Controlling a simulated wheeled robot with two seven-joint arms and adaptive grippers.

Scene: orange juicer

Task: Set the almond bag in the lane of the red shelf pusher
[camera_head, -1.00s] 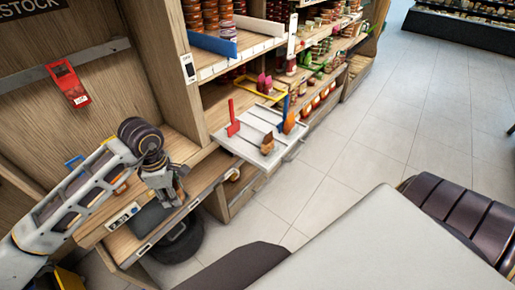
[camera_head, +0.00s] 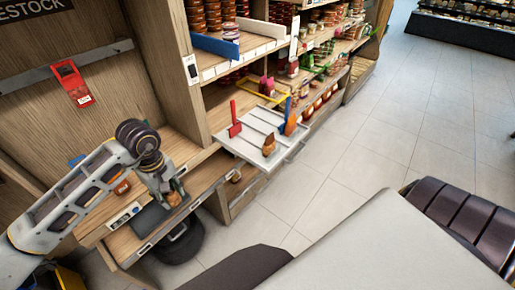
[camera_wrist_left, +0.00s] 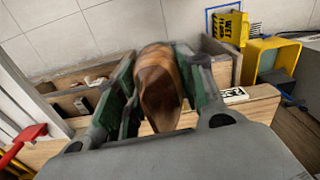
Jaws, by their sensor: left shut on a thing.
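My left gripper (camera_head: 172,192) is shut on a brown bag, taken as the almond bag (camera_head: 175,199), above the dark pad on the low shelf. In the left wrist view the almond bag (camera_wrist_left: 158,85) sits between the two fingers of the gripper (camera_wrist_left: 160,95). The red shelf pusher (camera_head: 235,121) stands on the left side of the white laned tray (camera_head: 237,147), up and to the right of the gripper. A red upright part, seemingly this pusher (camera_wrist_left: 27,133), shows at the left edge of the wrist view. My right gripper is not in view.
A small brown item (camera_head: 268,145) stands on the tray's front part, and another sits by the blue pusher (camera_head: 287,109). The low shelf with a dark pad (camera_head: 150,218) lies below the gripper. A wooden upright (camera_head: 170,70) divides the bays. Open floor lies right.

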